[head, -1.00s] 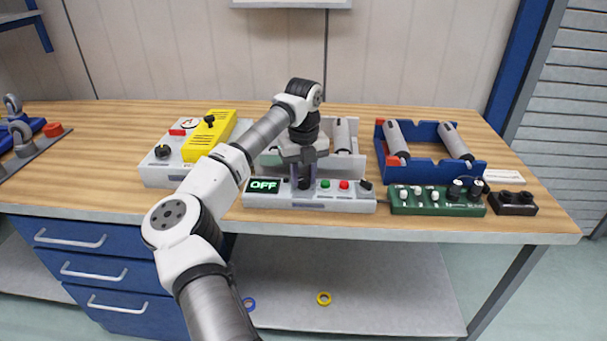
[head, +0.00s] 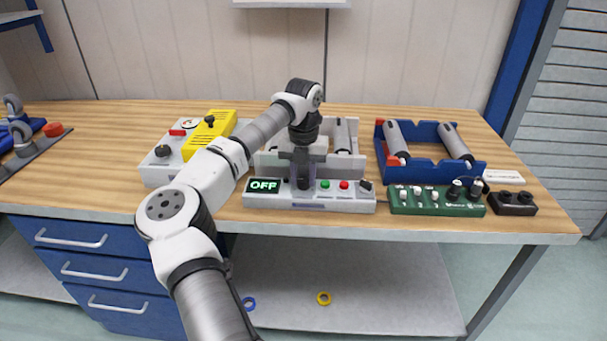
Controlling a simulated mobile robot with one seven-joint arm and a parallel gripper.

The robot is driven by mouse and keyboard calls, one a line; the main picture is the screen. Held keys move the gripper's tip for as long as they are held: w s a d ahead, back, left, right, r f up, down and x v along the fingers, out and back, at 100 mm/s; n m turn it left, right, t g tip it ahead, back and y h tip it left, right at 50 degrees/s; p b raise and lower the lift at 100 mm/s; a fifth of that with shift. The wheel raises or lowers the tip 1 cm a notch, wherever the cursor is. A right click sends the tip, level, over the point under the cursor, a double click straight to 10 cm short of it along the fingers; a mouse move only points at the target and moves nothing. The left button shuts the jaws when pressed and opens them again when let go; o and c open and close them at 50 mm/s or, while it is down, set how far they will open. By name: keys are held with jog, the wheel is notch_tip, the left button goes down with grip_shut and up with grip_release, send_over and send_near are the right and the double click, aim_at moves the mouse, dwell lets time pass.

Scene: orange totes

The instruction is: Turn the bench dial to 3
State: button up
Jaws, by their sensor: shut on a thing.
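A low grey control box (head: 335,205) sits near the bench's front edge. Its display (head: 264,186) reads OFF in green. A dark dial (head: 303,184) is on its top face, right of the display, partly hidden by my fingers. My gripper (head: 304,180) points down over the box and is shut on the dial. The dial's pointer and any scale marks are too small or hidden to read. Green (head: 325,184) and red (head: 344,185) buttons and a dark switch (head: 366,186) lie to the right of the dial.
A green box with knobs (head: 436,201) and a small black box (head: 512,203) stand to the right. A blue tray (head: 430,169) and a grey tray (head: 350,165) hold cylinders behind. A yellow device (head: 212,130) rests on a grey box at left.

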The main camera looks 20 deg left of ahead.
jog(key=m, duration=0.4)
jog(key=shift+r+m, duration=0.15)
jog(key=shift+m, duration=0.15)
jog(key=m+p, duration=0.1)
jog(key=m, duration=0.2)
jog(key=shift+w+m, duration=0.1)
jog(key=shift+m, duration=0.3)
jog(key=m+p, duration=0.1)
jog(key=m, duration=0.9)
jog(key=shift+m+p, duration=0.4)
jog(key=m, duration=0.3)
jog(key=shift+m, duration=0.3)
jog(key=m+p, duration=0.1)
jog(key=m, duration=0.2)
jog(key=shift+m, duration=2.2)
jog(key=o, duration=1)
jog(key=shift+c, duration=0.2)
